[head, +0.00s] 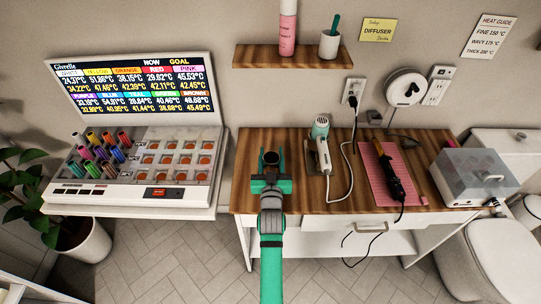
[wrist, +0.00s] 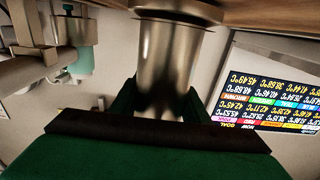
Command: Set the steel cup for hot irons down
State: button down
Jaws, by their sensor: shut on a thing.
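The steel cup (head: 270,158) is upright at the left part of the wooden counter (head: 300,196), with its dark open mouth showing in the head view. My gripper (head: 270,170) is shut on it, with the green fingers on either side. In the wrist view, which is upside down, the shiny cup (wrist: 172,60) stands between the fingers (wrist: 160,105). Its wide flange is close to the wooden surface at the top edge. I cannot tell whether the base touches the wood.
A teal and white hair dryer (head: 322,140) stands right of the cup, its white cord looping beside it. A black iron (head: 398,178) lies on a pink mat (head: 373,179). A clear-lidded box (head: 474,176) is at the right end. The display case (head: 135,190) stands left, across a gap.

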aim_at(272, 170)
notch_tip(272, 170, down, 2)
jog(key=c, duration=0.9)
grip_release()
jog(key=shift+s+f, duration=0.1)
jog(key=shift+s, duration=0.5)
jog(key=s, duration=0.3)
jog(key=s+r, duration=0.1)
jog(key=s, duration=0.2)
jog(key=s+r, duration=0.1)
jog(key=s, duration=0.2)
jog(key=shift+s, duration=0.25)
jog(key=shift+f, duration=0.1)
